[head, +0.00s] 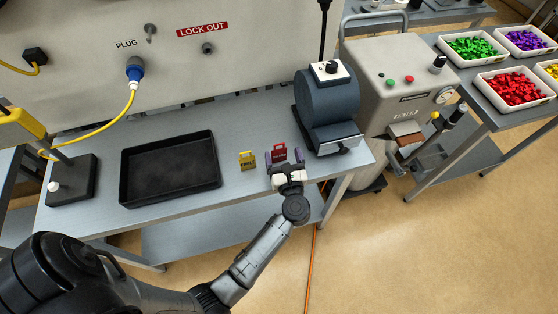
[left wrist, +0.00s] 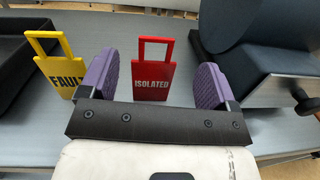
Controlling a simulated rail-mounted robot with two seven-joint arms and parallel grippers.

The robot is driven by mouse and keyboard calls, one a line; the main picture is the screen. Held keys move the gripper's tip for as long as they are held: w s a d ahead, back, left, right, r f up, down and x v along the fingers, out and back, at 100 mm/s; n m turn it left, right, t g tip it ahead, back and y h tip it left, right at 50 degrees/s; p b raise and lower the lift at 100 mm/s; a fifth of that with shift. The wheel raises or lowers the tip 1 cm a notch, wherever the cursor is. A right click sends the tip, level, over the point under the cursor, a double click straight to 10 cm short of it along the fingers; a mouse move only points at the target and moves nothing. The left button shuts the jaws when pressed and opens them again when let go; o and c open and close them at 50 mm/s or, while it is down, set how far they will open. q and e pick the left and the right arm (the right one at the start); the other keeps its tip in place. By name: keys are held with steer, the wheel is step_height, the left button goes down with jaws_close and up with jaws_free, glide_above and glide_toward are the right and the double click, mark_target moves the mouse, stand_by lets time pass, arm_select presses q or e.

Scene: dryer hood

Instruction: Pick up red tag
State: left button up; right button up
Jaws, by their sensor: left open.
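The red tag (head: 280,153), with a square loop handle on top, stands on the grey bench beside a yellow tag. In the left wrist view the red tag (left wrist: 152,77) reads "ISOLATED" and sits between the two purple finger pads, with a gap on each side. My left gripper (head: 284,160) is open around the red tag's near side; its fingertips show in the left wrist view (left wrist: 160,75). Whether the pads reach past the tag's faces is hard to tell. My right gripper is not in view.
The yellow "FAULT" tag (head: 247,160) stands close to the left. A black tray (head: 170,196) lies further left. A dark blue machine (head: 330,105) stands close on the right. The bench (head: 230,127) is clear behind the tags.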

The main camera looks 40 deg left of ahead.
mark_target(279, 152)
arm_select(q)
steer(key=shift+a+f+n+g, duration=0.15)
steer(key=shift+f+n+g, duration=0.45)
steer(key=shift+f+n, duration=0.15)
steer(key=shift+a+f, duration=0.1)
steer(key=shift+a, duration=0.1)
steer(key=shift+x, duration=2.25)
steer(key=shift+c, duration=0.5)
steer(key=c, duration=0.9)
